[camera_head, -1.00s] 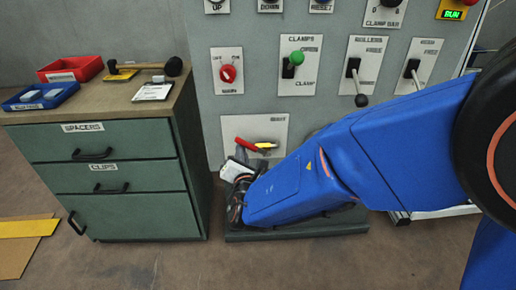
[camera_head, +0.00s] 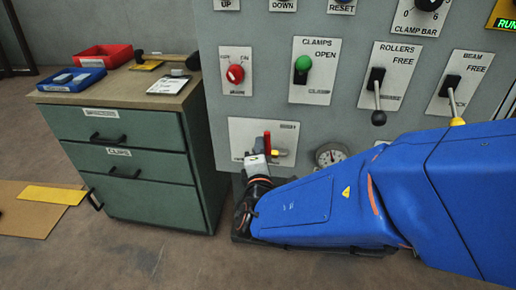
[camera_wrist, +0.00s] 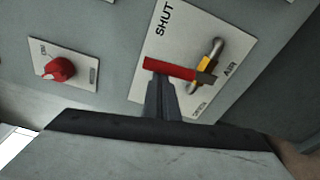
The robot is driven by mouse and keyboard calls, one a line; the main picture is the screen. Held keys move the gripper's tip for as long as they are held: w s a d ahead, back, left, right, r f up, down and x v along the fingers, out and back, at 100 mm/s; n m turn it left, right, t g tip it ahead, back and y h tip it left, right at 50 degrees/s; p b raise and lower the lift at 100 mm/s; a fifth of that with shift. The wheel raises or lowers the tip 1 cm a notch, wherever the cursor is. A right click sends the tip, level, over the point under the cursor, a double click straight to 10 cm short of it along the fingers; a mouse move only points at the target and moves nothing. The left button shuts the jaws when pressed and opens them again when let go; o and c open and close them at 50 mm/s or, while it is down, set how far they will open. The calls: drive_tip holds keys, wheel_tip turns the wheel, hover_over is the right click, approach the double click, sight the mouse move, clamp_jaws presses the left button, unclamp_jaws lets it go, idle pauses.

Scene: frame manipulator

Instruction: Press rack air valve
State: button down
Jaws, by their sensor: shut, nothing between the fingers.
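The air valve is a red lever (camera_head: 267,142) on a pale plate (camera_head: 243,133) low on the grey panel, with a yellow and metal fitting (camera_head: 276,153) beside its pivot. In the head view the lever stands nearly upright. In the wrist view the red lever (camera_wrist: 170,69) lies across the plate, whose readable words include "SHUT" and "AIR". My gripper (camera_wrist: 157,78) is shut and empty. Its fingertips are at the lever's free end, seeming to touch it; exact contact cannot be told. In the head view my wrist partly hides the plate's lower part.
A gauge (camera_head: 330,155) is right of the valve. A green drawer cabinet (camera_head: 130,150) stands close on the left.

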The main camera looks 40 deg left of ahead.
drive_tip(key=shift+w+d+r, duration=0.1)
drive_tip(key=shift+w+d, duration=0.1)
drive_tip(key=shift+d, duration=0.2)
idle(0.4)
drive_tip(key=s+a, duration=0.2)
drive_tip(key=a, duration=0.2)
drive_tip(key=v, duration=0.9)
drive_tip(key=shift+d, duration=0.35)
drive_tip(key=shift+s, duration=0.1)
